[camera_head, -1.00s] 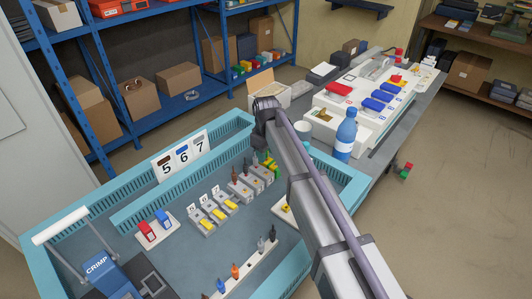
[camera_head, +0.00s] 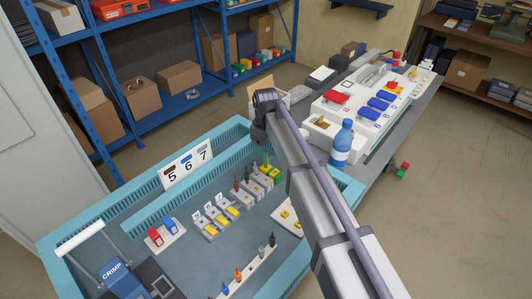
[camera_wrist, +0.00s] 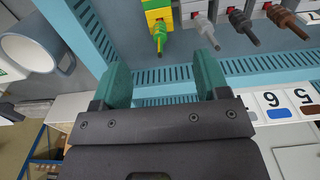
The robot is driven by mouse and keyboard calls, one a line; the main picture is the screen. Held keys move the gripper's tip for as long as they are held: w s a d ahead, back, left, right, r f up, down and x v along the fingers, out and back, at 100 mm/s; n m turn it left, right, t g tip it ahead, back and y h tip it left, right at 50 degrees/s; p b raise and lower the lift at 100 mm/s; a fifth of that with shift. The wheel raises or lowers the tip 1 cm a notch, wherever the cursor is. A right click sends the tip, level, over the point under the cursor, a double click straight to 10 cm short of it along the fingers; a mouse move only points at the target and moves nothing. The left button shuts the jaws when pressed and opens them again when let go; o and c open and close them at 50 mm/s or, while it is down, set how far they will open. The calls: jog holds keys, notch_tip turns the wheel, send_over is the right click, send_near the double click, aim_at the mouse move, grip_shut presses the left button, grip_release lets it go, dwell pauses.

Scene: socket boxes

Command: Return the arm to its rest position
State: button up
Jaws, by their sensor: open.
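My gripper (camera_wrist: 160,74) shows in the wrist view as two dark green fingers spread apart, with nothing between them. They hang over the slotted teal wall of the tray (camera_wrist: 175,75). In the head view my arm reaches from the bottom right to the tray's far right corner. Its bent wrist is at the upper end, and the fingers cannot be made out there.
In the head view, a blue bottle (camera_head: 342,145) stands right of my arm. A numbered sign (camera_head: 187,166) stands at the tray's back wall. Blue shelves (camera_head: 75,75) stand behind.

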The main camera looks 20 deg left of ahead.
dwell(0.4)
jog(key=s+d+m, duration=0.4)
jog(key=s+d, duration=0.2)
jog(key=d, duration=0.7)
jog(key=s+d+m, duration=0.5)
jog(key=s+d, duration=0.2)
jog(key=d, duration=0.6)
jog(key=s+d+m, duration=0.4)
jog(key=s+d, duration=0.2)
jog(key=d, duration=0.8)
jog(key=shift+s, duration=0.3)
jog(key=shift+d, duration=0.1)
